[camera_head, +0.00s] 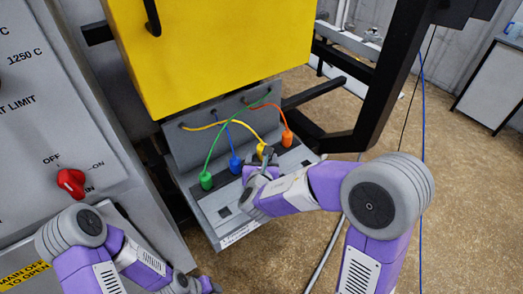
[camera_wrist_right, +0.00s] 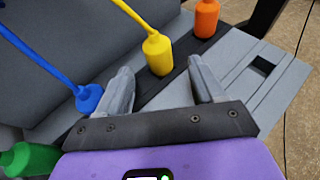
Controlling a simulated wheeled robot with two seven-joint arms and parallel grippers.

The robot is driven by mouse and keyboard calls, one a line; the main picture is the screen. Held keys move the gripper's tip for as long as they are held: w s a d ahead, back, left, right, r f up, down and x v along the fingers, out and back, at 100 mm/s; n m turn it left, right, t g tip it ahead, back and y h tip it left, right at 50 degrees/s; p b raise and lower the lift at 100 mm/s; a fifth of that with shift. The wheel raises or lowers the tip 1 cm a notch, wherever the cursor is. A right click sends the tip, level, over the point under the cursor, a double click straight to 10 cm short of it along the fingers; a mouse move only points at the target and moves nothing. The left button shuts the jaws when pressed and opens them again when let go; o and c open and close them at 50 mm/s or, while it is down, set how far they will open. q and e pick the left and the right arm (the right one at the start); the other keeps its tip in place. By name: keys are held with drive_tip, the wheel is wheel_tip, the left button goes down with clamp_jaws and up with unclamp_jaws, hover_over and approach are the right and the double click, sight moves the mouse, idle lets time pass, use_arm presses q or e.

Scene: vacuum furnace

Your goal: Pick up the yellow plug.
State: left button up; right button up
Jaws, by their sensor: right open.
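The yellow plug (camera_head: 261,149) stands in the socket strip of the grey panel below the yellow box, with a yellow cable leading from its top. In the right wrist view the yellow plug (camera_wrist_right: 158,55) shows between and just beyond the two fingertips. My right gripper (camera_head: 267,164) is open at the plug; its fingers (camera_wrist_right: 160,70) are apart, one to each side, with no clear contact visible. The gripper partly hides the plug's lower part in the head view.
A green plug (camera_head: 206,180) and a blue plug (camera_head: 235,164) stand left of the yellow one, and an orange plug (camera_head: 287,137) stands to its right. Their cables arch above the panel. A black frame (camera_head: 385,75) rises at the right. A control cabinet with a red knob (camera_head: 71,181) is at left.

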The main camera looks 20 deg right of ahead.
sight(262, 160)
drive_tip(key=x, duration=0.2)
drive_tip(key=b+x, duration=0.1)
drive_tip(key=x, duration=0.1)
drive_tip(key=shift+f, duration=0.35)
drive_tip(key=shift+w+f, duration=0.1)
drive_tip(key=shift+w, duration=0.25)
drive_tip(key=c, duration=1.1)
